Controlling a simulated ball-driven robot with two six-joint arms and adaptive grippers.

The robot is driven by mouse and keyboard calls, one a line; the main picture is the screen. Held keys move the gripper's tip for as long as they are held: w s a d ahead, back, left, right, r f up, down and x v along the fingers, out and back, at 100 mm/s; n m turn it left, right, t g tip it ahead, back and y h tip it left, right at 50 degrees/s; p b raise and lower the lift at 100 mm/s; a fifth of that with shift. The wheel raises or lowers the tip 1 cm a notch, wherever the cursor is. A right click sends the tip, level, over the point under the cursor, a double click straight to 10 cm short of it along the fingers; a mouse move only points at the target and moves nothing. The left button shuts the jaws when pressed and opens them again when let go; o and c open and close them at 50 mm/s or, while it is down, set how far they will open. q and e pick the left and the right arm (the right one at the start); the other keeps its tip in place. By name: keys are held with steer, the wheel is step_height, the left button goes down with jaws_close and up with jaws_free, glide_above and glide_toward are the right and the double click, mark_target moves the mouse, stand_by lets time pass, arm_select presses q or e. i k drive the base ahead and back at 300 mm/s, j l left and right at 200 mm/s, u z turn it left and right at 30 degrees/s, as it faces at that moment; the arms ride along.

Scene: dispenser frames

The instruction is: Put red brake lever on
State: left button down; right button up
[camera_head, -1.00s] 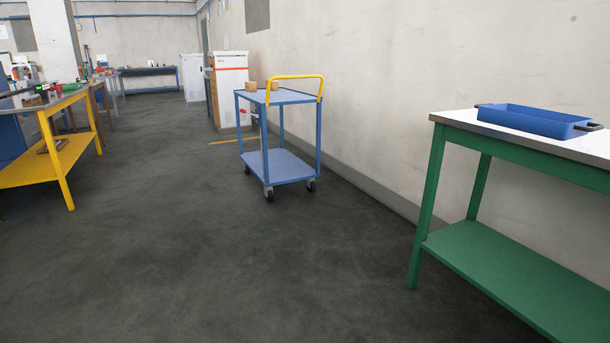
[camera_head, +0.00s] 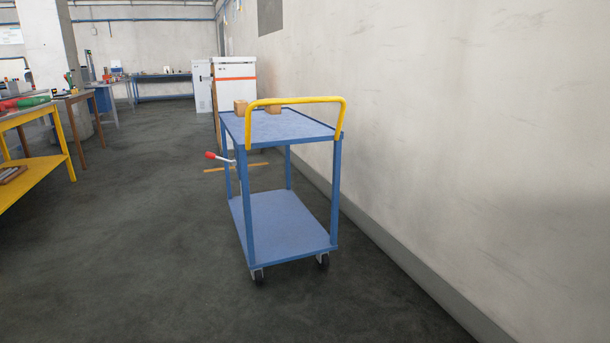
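A blue two-shelf cart (camera_head: 285,222) with a yellow push handle (camera_head: 295,101) stands on wheels in the middle of the head view. A brake lever with a red knob (camera_head: 210,156) and a pale metal rod sticks out to the left from the cart's left side, below the top shelf. The rod slants up toward the knob. Neither of my grippers shows in the view.
Two small tan blocks (camera_head: 240,107) sit on the cart's top shelf. A wall (camera_head: 450,130) runs along the right. A yellow workbench (camera_head: 40,185) with tools stands at the left. The dark floor (camera_head: 140,270) between bench and cart is open. White cabinets stand behind.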

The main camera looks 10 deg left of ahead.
mark_target(211, 155)
steer(key=i+u, duration=0.1)
steer(key=i, duration=0.4)
steer(key=i+l+u, duration=0.15)
steer(key=i, duration=0.3)
steer(key=i+l+u, duration=0.1)
steer(key=i, duration=0.4)
steer(key=i+l+u, duration=0.15)
steer(key=i, duration=0.35)
steer(key=i+l+u, duration=0.1)
steer(key=i+l, duration=0.15)
steer(key=i, duration=0.2)
